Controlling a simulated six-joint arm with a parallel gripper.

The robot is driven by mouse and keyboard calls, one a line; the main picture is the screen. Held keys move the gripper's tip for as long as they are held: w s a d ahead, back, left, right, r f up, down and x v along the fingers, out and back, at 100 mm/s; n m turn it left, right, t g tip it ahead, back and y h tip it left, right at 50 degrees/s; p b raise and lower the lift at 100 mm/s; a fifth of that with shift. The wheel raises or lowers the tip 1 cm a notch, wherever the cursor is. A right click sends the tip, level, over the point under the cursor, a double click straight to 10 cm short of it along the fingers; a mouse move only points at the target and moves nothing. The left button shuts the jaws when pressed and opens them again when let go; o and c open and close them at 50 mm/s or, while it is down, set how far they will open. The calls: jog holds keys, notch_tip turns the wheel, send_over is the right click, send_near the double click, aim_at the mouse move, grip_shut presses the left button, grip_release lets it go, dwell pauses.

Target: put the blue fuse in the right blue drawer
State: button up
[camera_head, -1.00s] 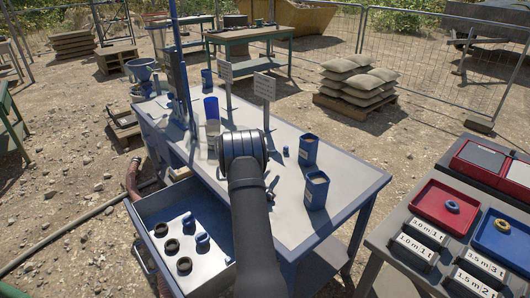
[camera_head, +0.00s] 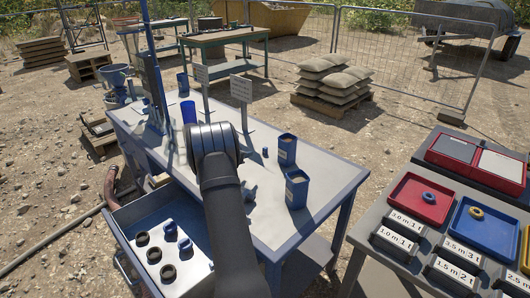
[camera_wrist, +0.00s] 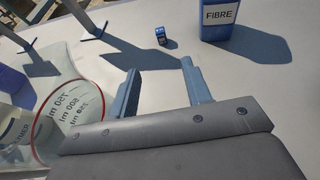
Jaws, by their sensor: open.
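A small blue piece with a pale label, which may be the blue fuse, stands on the pale bench top (camera_head: 330,185); it shows in the head view (camera_head: 265,152) and the wrist view (camera_wrist: 161,36). My gripper (camera_wrist: 160,88) is open, its two blue-grey fingers apart with only bench top seen between them. The small piece is beyond the fingertips, apart from them. An open drawer (camera_head: 196,264) at the bench's near left holds several dark rings and two blue pieces (camera_head: 169,228) (camera_head: 185,245). I cannot tell whether it is the right blue drawer.
A clear measuring beaker with a red rim (camera_wrist: 38,135) is close left of my gripper. A blue FIBRE container (camera_wrist: 222,20) stands beyond, right of the small piece. Sign posts (camera_head: 241,100) stand behind. A side table holds red (camera_head: 408,205) and blue (camera_head: 465,235) trays.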

send_near(264, 149)
jog(key=x, duration=0.3)
jog(key=shift+w+d+r, duration=0.15)
jog(key=shift+d+r, duration=0.05)
jog(key=shift+r, duration=0.1)
jog(key=shift+f+x, duration=0.15)
jog(key=shift+x, duration=0.85)
jog(key=shift+f+x, duration=0.15)
jog(key=shift+x, duration=0.85)
jog(key=shift+w+d+f, duration=0.15)
jog(key=shift+w+f, duration=0.05)
jog(key=shift+w, duration=0.2)
grip_shut()
